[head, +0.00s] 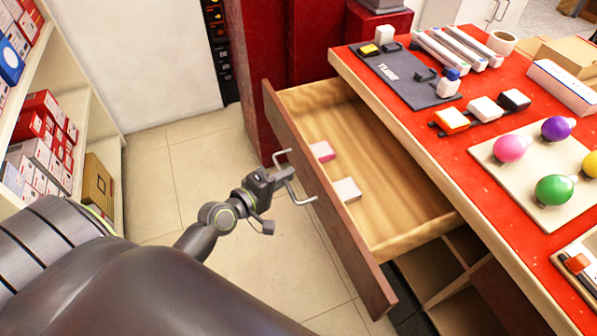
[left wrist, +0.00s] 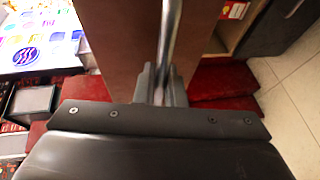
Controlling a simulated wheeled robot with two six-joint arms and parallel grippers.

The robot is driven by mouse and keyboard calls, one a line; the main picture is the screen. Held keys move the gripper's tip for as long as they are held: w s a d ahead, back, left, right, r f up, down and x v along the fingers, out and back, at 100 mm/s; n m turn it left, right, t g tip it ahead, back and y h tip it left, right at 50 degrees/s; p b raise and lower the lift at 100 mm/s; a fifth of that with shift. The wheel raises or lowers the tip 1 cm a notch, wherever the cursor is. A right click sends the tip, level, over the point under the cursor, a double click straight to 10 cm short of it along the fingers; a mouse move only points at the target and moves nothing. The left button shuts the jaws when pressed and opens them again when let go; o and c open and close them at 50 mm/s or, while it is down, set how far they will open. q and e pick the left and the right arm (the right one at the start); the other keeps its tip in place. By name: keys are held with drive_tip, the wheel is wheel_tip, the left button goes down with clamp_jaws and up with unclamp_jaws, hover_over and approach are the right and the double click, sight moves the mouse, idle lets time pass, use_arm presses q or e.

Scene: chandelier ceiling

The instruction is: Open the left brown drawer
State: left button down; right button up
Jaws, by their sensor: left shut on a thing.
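The left brown drawer (head: 335,225) is pulled well out from under the red-topped counter, and its pale wooden inside shows. Its metal handle (head: 298,192) is on the brown front. My left gripper (head: 275,178) is shut on the handle, just outside the drawer front. In the left wrist view the fingers (left wrist: 160,88) close around the handle bar (left wrist: 170,35), with the brown drawer front (left wrist: 115,45) behind. A pink-and-white block (head: 322,151) and a white block (head: 346,190) lie inside the drawer. My right gripper is not in view.
The red counter (head: 480,140) holds a dark board (head: 400,75), several coloured bulbs and small switches. A shelf (head: 80,95) with boxes stands at the left. Tiled floor (head: 185,165) is clear between shelf and drawer. Open cubbies (head: 455,275) are below the counter.

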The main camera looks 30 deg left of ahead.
use_arm(q)
drive_tip(key=shift+s+a, duration=0.25)
drive_tip(key=shift+s, duration=0.05)
drive_tip(key=c, duration=1.6)
unclamp_jaws()
drive_tip(key=shift+o, duration=0.4)
drive_tip(key=shift+s, duration=0.1)
